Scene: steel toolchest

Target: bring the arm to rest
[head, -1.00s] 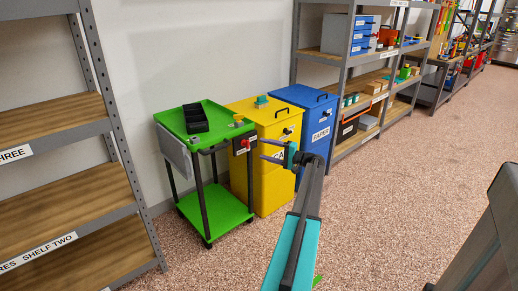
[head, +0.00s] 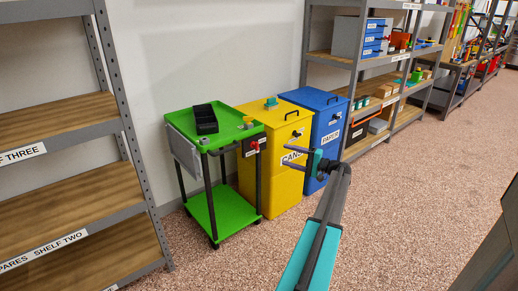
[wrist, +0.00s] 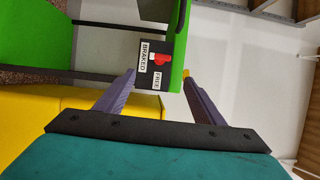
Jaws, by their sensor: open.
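My gripper (head: 289,155) is stretched out in front of the yellow bin in the head view, at the end of my teal and black arm. Its two fingers stand apart with nothing between them, and it touches nothing that I can see. In the wrist view my gripper (wrist: 159,78) shows two purple-grey fingers spread wide. Beyond them is the cart's brake plate (wrist: 156,64), marked BRAKED and FREE, with a red lever (wrist: 160,59) that lies towards neither word clearly enough for me to tell its setting.
A grey shelf unit (head: 118,117) is at the left, another (head: 355,75) behind at right. The speckled floor (head: 420,200) at right is clear.

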